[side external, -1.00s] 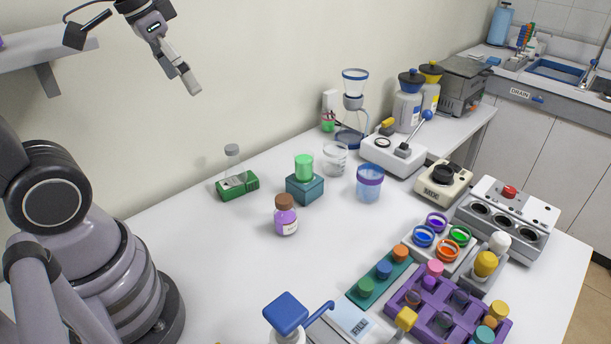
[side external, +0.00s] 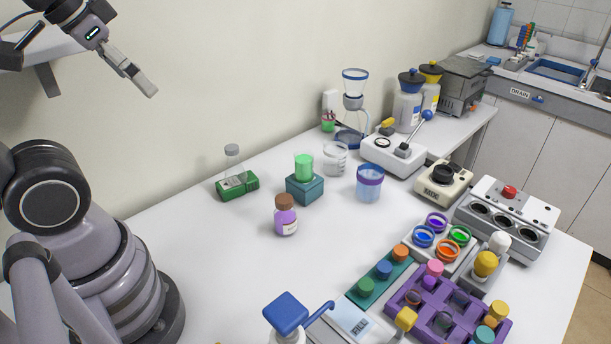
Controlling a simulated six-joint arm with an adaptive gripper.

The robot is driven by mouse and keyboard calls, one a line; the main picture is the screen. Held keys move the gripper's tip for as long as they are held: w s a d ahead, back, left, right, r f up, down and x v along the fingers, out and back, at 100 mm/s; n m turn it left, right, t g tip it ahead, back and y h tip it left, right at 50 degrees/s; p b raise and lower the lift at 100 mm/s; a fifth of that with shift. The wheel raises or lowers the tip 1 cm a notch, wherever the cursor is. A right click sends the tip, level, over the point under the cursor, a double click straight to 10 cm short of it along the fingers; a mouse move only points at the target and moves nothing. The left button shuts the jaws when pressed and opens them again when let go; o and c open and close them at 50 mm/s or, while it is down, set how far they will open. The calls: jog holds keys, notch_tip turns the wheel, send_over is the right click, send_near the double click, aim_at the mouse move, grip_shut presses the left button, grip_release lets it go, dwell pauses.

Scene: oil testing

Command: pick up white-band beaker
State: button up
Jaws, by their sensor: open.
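A clear glass beaker (side external: 335,157) with a pale rim stands upright at the back of the white table, likely the white-band one; its band is too small to make out surely. A beaker with a purple-blue band (side external: 369,184) stands just in front of it to the right. My gripper (side external: 147,88) is open and empty, high in the air at the upper left in front of the wall, far from both beakers.
A green-filled vessel on a teal block (side external: 304,189) stands left of the clear beaker. A brown-capped purple bottle (side external: 286,215) and a flask in a green holder (side external: 236,184) are farther left. A white lever device (side external: 394,154) is to the right.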

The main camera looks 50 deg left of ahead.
jog(key=w+a+f+m+g+y, duration=0.1)
jog(key=w+f+m+y, duration=0.2)
jog(key=w, duration=0.5)
jog(key=w+a+f+m+g+y, duration=0.15)
jog(key=w+m, duration=0.25)
jog(key=w, duration=0.5)
jog(key=w+a+f+m+g+y, duration=0.15)
jog(key=w+m+y, duration=0.25)
jog(key=w, duration=0.4)
jog(key=w+d+f+m+t+y, duration=0.25)
jog(key=w+f+m, duration=0.35)
jog(key=w+f, duration=0.4)
jog(key=m+t+y, duration=0.1)
jog(key=m+t, duration=0.3)
jog(key=m, duration=0.4)
send_near(333, 143)
jog(key=shift+x, duration=3.45)
jog(key=shift+d, duration=0.1)
jog(key=c, duration=1.2)
